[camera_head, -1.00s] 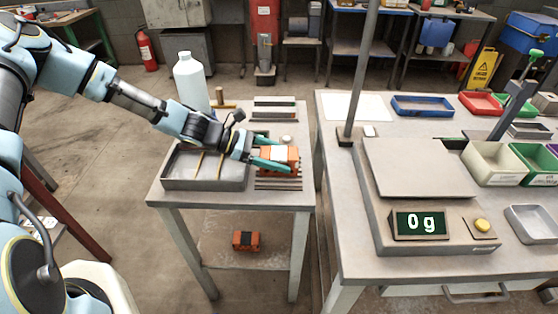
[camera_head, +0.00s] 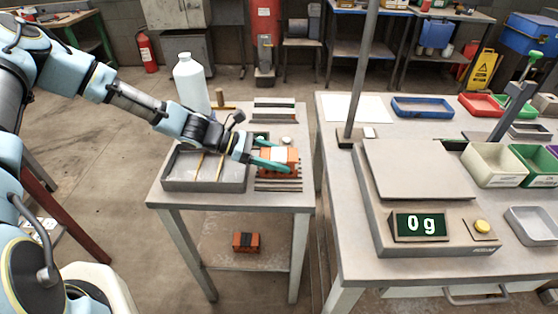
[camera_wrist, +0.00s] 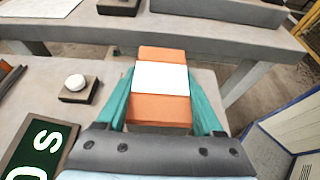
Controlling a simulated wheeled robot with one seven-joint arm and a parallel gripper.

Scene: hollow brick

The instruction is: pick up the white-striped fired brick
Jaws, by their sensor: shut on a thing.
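The white-striped fired brick (camera_head: 278,158) is an orange block with a white band across it, at the right side of the small table. In the wrist view the brick (camera_wrist: 161,107) lies between my two green fingers, its white band facing the camera. My gripper (camera_head: 274,157) is shut on it, one finger along each long side. The fingers partly cover the brick's sides. I cannot tell whether its underside touches the surface below. Another orange brick with a dark band (camera_head: 246,242) lies on the table's lower shelf.
A grey tray (camera_head: 203,185) stands left of the held brick, with a white bottle (camera_head: 190,80) behind. Dark-edged strips lie behind and in front of the brick. A large scale (camera_head: 418,168) reading 0 g stands on the right-hand table, with a pole (camera_head: 361,70) beside it.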

